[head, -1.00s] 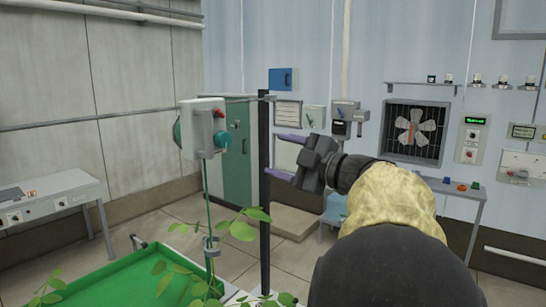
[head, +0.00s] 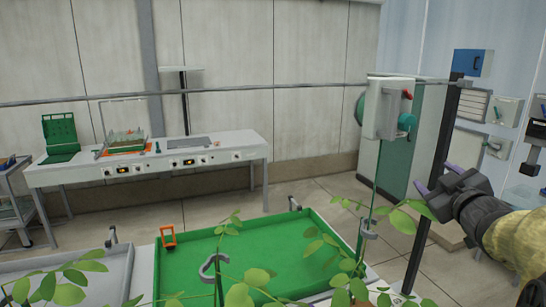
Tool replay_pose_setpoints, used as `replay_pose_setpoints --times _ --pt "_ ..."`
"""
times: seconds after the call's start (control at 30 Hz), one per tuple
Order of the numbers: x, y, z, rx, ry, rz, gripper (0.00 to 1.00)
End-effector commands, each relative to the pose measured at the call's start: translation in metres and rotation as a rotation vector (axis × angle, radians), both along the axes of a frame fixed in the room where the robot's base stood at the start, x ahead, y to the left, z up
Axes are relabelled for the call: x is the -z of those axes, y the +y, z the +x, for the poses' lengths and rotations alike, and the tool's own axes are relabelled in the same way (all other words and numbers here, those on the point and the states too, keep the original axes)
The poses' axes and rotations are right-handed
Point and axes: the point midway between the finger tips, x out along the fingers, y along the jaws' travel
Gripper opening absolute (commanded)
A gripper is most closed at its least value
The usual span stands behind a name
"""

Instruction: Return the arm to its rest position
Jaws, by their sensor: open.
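My gripper (head: 425,198) is at the right side of the head view, at the end of my arm with its yellowish sleeve (head: 515,245). Its two purple fingers are apart, with nothing seen between them. The fingers point left, close to a dark upright post (head: 430,195). From this view I cannot tell the gap between the fingers and the post. The rest of my arm runs out of the picture at the right.
A grey box with red and teal knobs (head: 388,108) hangs beside the post. Leafy plants (head: 325,245) stand around a green tray (head: 200,265) in front. A white bench (head: 215,150) with equipment stands along the left wall. Open floor (head: 300,188) lies between.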

Motion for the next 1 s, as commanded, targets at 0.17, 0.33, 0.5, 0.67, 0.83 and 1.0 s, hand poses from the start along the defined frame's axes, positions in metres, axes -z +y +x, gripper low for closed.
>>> replay_pose_setpoints --times 0.17,0.33,0.5,0.67,0.83,1.0 --pt "0.090 0.038 0.004 0.131 0.237 0.207 0.60" --pt "0.178 0.085 -0.026 0.231 0.526 0.361 0.60" --pt "0.250 0.137 -0.080 0.297 0.829 0.463 0.60" --pt "0.298 0.182 -0.143 0.342 1.104 0.523 0.60" --pt "0.316 0.205 -0.181 0.365 1.253 0.550 0.60" --pt "0.317 0.206 -0.185 0.368 1.267 0.553 0.60"
